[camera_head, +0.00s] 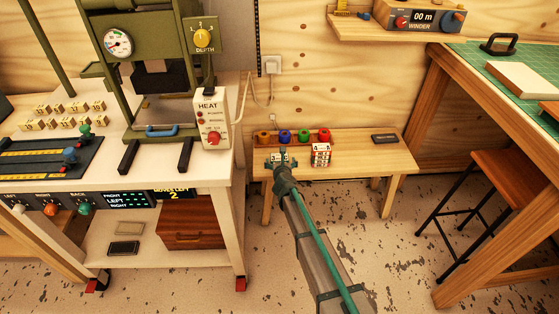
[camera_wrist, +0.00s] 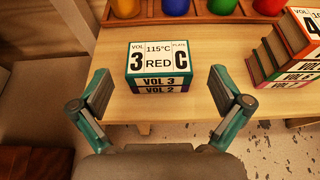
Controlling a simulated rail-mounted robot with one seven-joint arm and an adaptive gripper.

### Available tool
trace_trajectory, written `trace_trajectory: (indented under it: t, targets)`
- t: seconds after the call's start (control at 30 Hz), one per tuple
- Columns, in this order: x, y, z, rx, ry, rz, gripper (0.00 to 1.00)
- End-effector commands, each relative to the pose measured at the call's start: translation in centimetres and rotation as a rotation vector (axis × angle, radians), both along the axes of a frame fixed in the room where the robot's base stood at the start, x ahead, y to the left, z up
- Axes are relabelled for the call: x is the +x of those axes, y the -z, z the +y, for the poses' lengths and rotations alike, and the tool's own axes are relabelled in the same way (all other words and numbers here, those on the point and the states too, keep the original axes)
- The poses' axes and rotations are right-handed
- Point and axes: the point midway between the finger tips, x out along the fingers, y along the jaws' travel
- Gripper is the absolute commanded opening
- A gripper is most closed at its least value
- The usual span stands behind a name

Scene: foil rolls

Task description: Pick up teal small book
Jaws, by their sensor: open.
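The teal small book (camera_wrist: 158,57) lies on top of a short stack on the low wooden bench. Its white label reads VOL 3, 115°C, RED, C, and its spine reads VOL 3. Under it lies a purple-edged book marked VOL 2 (camera_wrist: 160,90). In the wrist view my gripper (camera_wrist: 160,91) is open and empty, one finger to the left and one to the right of the stack, with visible gaps on both sides. In the head view my gripper (camera_head: 279,161) is over the bench's left part and partly hides the stack.
A row of foil rolls, including a blue roll (camera_head: 284,135) and a red roll (camera_head: 323,135), stands behind the stack. Another stack of books (camera_head: 320,154) is to the right. The low bench (camera_head: 365,158) is clear farther right, except for a dark flat object (camera_head: 385,138).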

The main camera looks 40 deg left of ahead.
Motion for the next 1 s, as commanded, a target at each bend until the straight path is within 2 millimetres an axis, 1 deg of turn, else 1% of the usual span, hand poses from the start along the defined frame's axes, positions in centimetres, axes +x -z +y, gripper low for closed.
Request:
trace_trajectory:
  t: [0.17,0.33,0.47,0.57,0.77,1.0]
  targets:
    - [0.7,0.6,0.8,-0.001,0.0,-0.001,1.0]
    - [2.1,1.8,2.3,-0.001,0.0,-0.001,1.0]
    - [3.1,2.3,3.3,-0.001,0.0,-0.001,1.0]
    - [3.4,2.4,3.5,-0.001,0.0,-0.001,1.0]
    - [3.4,2.4,3.4,-0.001,0.0,-0.001,1.0]
    - [3.3,2.4,3.4,-0.001,0.0,-0.001,0.6]
